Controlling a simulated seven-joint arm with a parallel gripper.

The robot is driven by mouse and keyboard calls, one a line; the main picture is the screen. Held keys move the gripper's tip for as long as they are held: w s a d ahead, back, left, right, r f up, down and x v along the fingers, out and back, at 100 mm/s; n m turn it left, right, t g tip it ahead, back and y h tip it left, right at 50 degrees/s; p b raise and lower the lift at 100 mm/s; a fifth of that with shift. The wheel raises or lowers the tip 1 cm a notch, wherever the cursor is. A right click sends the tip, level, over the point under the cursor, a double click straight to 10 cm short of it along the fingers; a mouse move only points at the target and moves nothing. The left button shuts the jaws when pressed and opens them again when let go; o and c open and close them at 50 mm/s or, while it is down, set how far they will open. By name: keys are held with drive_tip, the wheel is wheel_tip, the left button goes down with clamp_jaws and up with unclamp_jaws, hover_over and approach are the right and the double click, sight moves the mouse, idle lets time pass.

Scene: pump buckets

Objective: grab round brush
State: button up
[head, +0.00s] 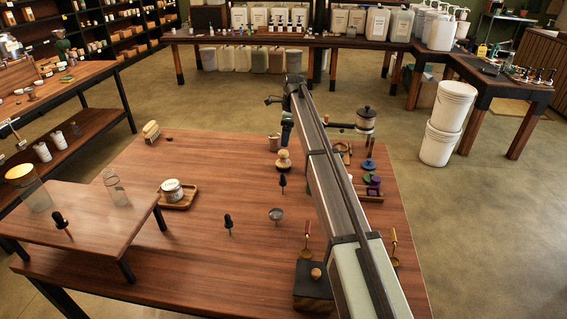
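The round brush (283,160) has a pale wooden, knobbed top and stands near the middle of the wooden table, toward its far side. My arm reaches in from the bottom right, and its far end is beyond and above the brush. My gripper (287,132) appears as a small dark shape hanging just above and behind the brush. It seems apart from the brush, but the gap is hard to judge. The fingers are too small and dark to tell open from shut. A second, oblong brush (151,130) lies at the table's far left corner.
A low raised shelf (90,215) with glass jars covers the left part. A jar on a wooden tray (178,198), droppers (228,222) and a small metal cup (275,214) stand nearby. Coloured lidded items (370,178) and a dark-lidded canister (366,118) are right of my arm.

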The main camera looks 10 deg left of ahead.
sight(284, 151)
drive_tip(key=f, duration=0.3)
drive_tip(key=a+f, duration=0.1)
drive_tip(key=f, duration=0.7)
drive_tip(key=shift+w+a+f, duration=0.15)
drive_tip(key=shift+a+f, duration=0.05)
drive_tip(key=shift+a, duration=0.05)
drive_tip(key=shift+c, duration=0.4)
drive_tip(key=c, duration=1.2)
